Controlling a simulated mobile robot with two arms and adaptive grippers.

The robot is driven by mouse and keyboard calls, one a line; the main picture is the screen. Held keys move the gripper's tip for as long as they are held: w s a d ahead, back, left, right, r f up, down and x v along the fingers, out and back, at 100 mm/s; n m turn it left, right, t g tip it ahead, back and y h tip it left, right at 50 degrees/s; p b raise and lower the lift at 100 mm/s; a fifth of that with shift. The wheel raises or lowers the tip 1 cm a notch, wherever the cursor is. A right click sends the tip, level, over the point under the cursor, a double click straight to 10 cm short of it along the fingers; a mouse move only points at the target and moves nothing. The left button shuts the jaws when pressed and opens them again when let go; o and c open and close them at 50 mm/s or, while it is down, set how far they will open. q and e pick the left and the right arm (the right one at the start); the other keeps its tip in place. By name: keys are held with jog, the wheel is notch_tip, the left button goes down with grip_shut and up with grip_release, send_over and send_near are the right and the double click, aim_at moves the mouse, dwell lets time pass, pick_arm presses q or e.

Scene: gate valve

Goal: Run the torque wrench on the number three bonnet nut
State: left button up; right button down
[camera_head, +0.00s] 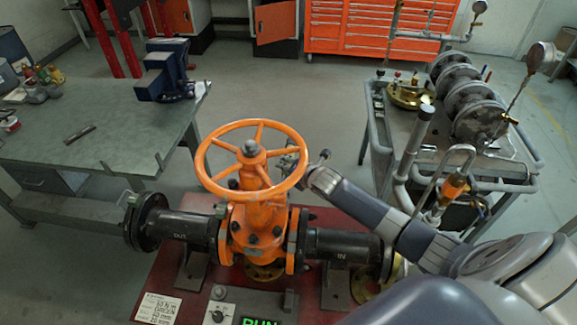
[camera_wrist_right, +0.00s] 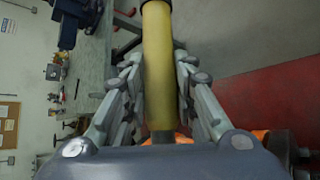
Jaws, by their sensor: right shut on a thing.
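The orange gate valve (camera_head: 262,215) stands on a red base, with its orange handwheel (camera_head: 205,165) on top. Dark bonnet nuts (camera_head: 252,240) show on the body below the wheel; I cannot tell which is number three. My right gripper (camera_head: 290,160) is at the wheel's right rim, partly hidden by it. In the right wrist view, my right gripper (camera_wrist_right: 160,100) is shut on a yellow cylindrical handle (camera_wrist_right: 158,65) with a dark end, which looks like the torque wrench's grip. The wrench's working end is hidden. My left gripper is not in view.
A control box (camera_head: 235,312) with a green "RUN" display and a sign (camera_head: 158,307) are at the front. A workbench (camera_head: 90,130) with a blue vise (camera_head: 165,75) is at left. A cart (camera_head: 455,165) with flanges is at right. Grey floor lies between.

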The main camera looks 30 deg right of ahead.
jog(key=shift+w+r+p, duration=0.1)
jog(key=shift+r+p, duration=0.3)
jog(key=shift+p, duration=0.15)
dwell(0.8)
jog(key=shift+r, duration=0.1)
jog(key=shift+r+p, duration=1.05)
jog(key=shift+p, duration=0.05)
jog(key=shift+r+p, duration=0.6)
jog(key=shift+r, duration=0.35)
jog(key=shift+d, duration=0.1)
